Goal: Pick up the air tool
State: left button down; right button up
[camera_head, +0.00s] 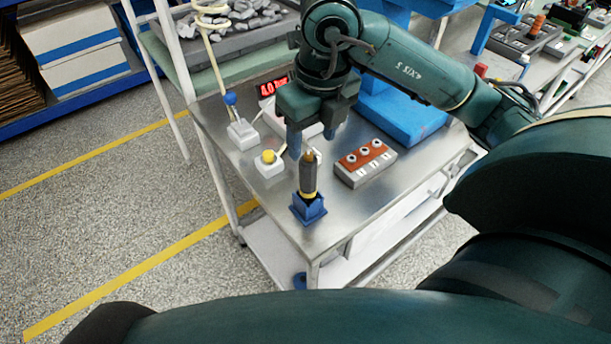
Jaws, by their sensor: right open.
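The air tool (308,178) is a dark grey cylinder with a brass-coloured tip and a yellow band near its base. It stands upright in a blue holder (309,209) near the front corner of the metal bench. My right gripper (312,140) points down just above and behind the tool's top in the picture. Its two blue-tipped fingers are apart with nothing held between them. I cannot tell how far the fingers are from the tool in depth. My left gripper is not in view.
On the metal bench (357,212) are a grey block with a red-brown top (365,162), a yellow-button box (268,162), a blue-knobbed lever box (241,131) and a red "4.0" display (272,88). A blue block (405,118) stands behind. The bench's front right is clear.

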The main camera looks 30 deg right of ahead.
aim_at(308, 172)
jog(key=f, duration=0.4)
jog(key=shift+w+f, duration=0.1)
jog(key=shift+w, duration=0.15)
jog(key=shift+w+a+f+p, duration=0.1)
jog(key=shift+f+p, duration=0.1)
jog(key=shift+f, duration=1.1)
jog(key=shift+w+a+f+p, duration=0.1)
jog(key=shift+f+p, duration=0.1)
jog(key=shift+f, duration=1.05)
jog(key=c, duration=1)
